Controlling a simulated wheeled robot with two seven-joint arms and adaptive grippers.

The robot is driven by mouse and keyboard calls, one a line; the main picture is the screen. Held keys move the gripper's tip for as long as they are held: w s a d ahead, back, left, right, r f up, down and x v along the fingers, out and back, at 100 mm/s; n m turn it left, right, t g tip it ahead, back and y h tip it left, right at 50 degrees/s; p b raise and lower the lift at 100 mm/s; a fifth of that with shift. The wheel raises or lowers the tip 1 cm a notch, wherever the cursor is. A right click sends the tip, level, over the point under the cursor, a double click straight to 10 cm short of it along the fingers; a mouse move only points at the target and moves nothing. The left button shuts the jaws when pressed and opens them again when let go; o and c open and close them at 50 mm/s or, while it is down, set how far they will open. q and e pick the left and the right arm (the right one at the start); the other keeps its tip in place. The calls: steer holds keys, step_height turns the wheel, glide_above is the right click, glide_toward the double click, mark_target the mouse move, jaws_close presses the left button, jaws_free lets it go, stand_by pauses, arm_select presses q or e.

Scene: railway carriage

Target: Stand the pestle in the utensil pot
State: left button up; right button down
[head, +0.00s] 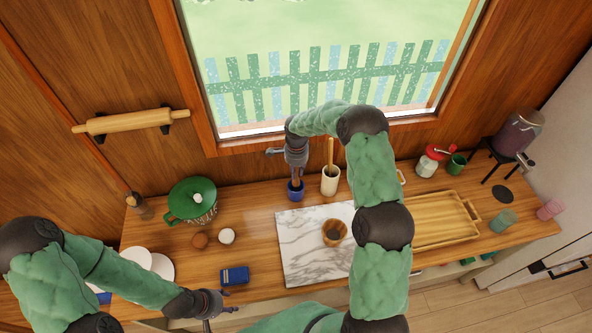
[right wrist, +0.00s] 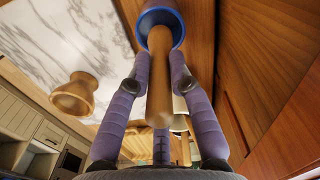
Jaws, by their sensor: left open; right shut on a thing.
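The wooden pestle (right wrist: 160,85) is between the closed fingers of my right gripper (right wrist: 160,62). Its wide far end lies within the outline of a blue pot's rim (right wrist: 181,34); how deep it sits I cannot tell. In the head view, my right gripper (head: 297,178) points down right above this blue pot (head: 296,193), with the pestle mostly hidden. A pale crock (head: 330,184) with a wooden utensil stands just right of it. Which pot the task means is not certain. My left gripper (head: 212,303) is open and empty at the counter's front left.
A wooden mortar (head: 334,232) stands on a marble board (head: 300,235), partly beside my right arm. A green lidded pot (head: 192,200) is left, a blue box (head: 235,275) in front. A wooden tray (head: 440,222) lies right. The window wall is close behind the blue pot.

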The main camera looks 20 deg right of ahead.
steer(key=shift+f+b, duration=1.85)
steer(key=shift+f, duration=0.25)
steer(key=c, duration=1)
jaws_free()
steer(key=shift+c, duration=0.2)
step_height(320, 180, up, 12)
steer(key=shift+r, duration=0.1)
steer(key=shift+d, duration=0.1)
